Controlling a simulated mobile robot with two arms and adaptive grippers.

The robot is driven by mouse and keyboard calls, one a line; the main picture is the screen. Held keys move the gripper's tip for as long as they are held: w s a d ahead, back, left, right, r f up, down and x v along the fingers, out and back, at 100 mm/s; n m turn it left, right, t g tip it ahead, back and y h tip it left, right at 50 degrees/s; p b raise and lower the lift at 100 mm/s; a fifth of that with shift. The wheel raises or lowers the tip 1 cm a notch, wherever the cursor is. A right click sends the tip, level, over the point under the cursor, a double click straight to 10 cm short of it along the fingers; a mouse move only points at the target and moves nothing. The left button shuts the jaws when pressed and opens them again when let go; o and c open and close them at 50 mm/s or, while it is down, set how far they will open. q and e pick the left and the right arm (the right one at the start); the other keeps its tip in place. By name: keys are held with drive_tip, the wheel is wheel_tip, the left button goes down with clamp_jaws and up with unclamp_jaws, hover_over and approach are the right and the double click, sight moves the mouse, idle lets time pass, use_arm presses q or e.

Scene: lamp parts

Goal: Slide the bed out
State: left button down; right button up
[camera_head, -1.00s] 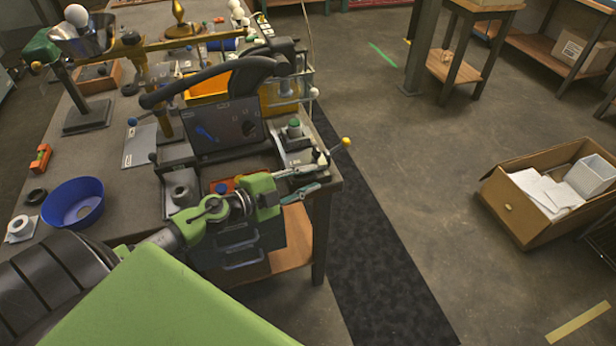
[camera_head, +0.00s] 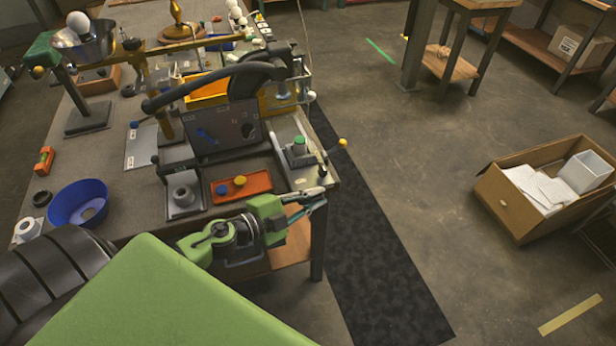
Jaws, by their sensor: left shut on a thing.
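The bed (camera_head: 284,134) is a grey plate at the right end of the bench-top machine, carrying a small block with a green top (camera_head: 299,141). My left gripper (camera_head: 318,193) is at the bed's near end, beside the bench's front right corner. It is shut on the bed there; its fingers hide the exact grip point. My right gripper is not in view.
An orange tray (camera_head: 255,187) with a yellow and a blue knob lies left of the bed. A lever with a yellow ball (camera_head: 343,142) sticks out at right. A blue bowl (camera_head: 66,207) stands at left. The floor beyond the black mat (camera_head: 375,270) is clear up to a carton (camera_head: 520,222).

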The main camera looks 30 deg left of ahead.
use_arm(q)
drive_tip(key=shift+s+d+f, duration=0.45)
drive_tip(key=shift+s+d, duration=0.05)
drive_tip(key=c, duration=2.2)
unclamp_jaws()
drive_tip(key=shift+o, duration=0.2)
drive_tip(key=shift+r, duration=0.15)
drive_tip(key=shift+r, duration=0.15)
drive_tip(key=v, duration=1.2)
drive_tip(key=shift+w, duration=0.15)
